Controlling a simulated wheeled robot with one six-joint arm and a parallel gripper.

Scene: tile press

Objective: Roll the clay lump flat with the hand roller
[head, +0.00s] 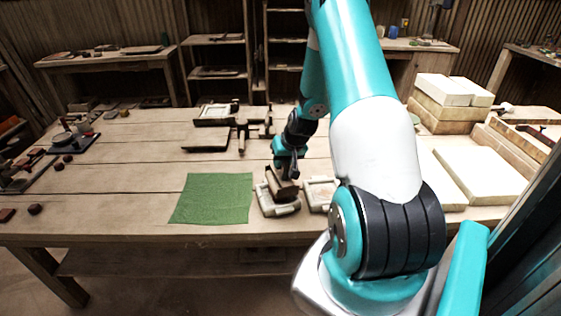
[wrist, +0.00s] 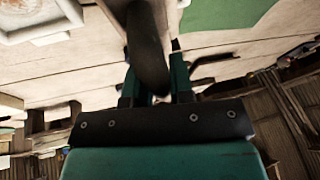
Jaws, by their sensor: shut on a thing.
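My gripper (head: 285,168) is low over the table, right of the green mat. It is shut on a dark brown handled piece (head: 282,185) with a block-like lower part. In the wrist view its rounded dark handle (wrist: 148,55) runs up between the fingers (wrist: 155,92). The held piece is at a pale frame (head: 280,210); I cannot tell whether it touches it. I cannot tell whether it is the hand roller. The green mat (head: 213,198) lies flat and bare. I cannot make out the clay lump for sure; a small dark brown lump (head: 35,209) lies far left.
A second pale frame (head: 318,193) stands just right of the held piece and shows in the wrist view (wrist: 35,38). Dark wooden pieces (head: 206,141) lie behind the mat. Pale slabs (head: 480,172) and stacked blocks (head: 440,108) fill the right.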

